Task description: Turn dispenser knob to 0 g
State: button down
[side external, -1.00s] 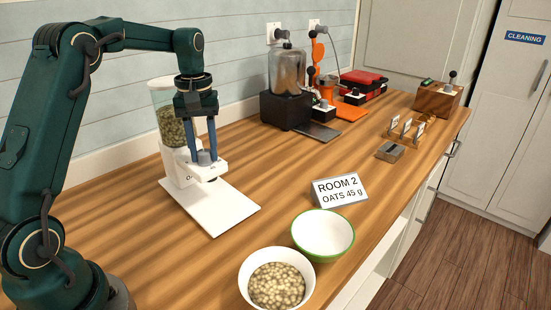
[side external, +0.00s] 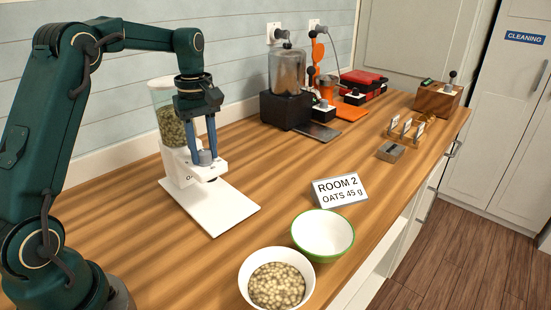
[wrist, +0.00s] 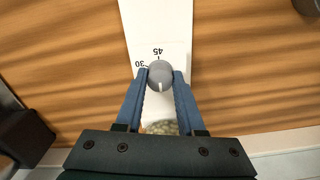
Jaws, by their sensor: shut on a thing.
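The white dispenser (side external: 180,168) stands at the back left of the counter, its clear hopper (side external: 170,125) holding greenish pellets. Its grey round knob (side external: 205,158) is on top of the front part. In the wrist view the knob (wrist: 160,76) has a pale pointer line on its lower side, towards the hopper and away from the printed 45 and 30. A 0 mark is not visible there. My gripper (side external: 202,157) points down from above, with its blue fingers shut on the knob's two sides; the gripper (wrist: 160,78) also shows in the wrist view.
A white board (side external: 222,208) lies under the dispenser's front. A sign (side external: 340,190) reads "ROOM 2 OATS 45 g". A green-rimmed empty bowl (side external: 323,234) and a white bowl of pale pieces (side external: 246,282) stand in front. A dark-based machine (side external: 286,108) is at the back.

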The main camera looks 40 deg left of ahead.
aim_at(204, 151)
jog(key=c, duration=0.5)
grip_release()
jog(key=shift+r, duration=2.6)
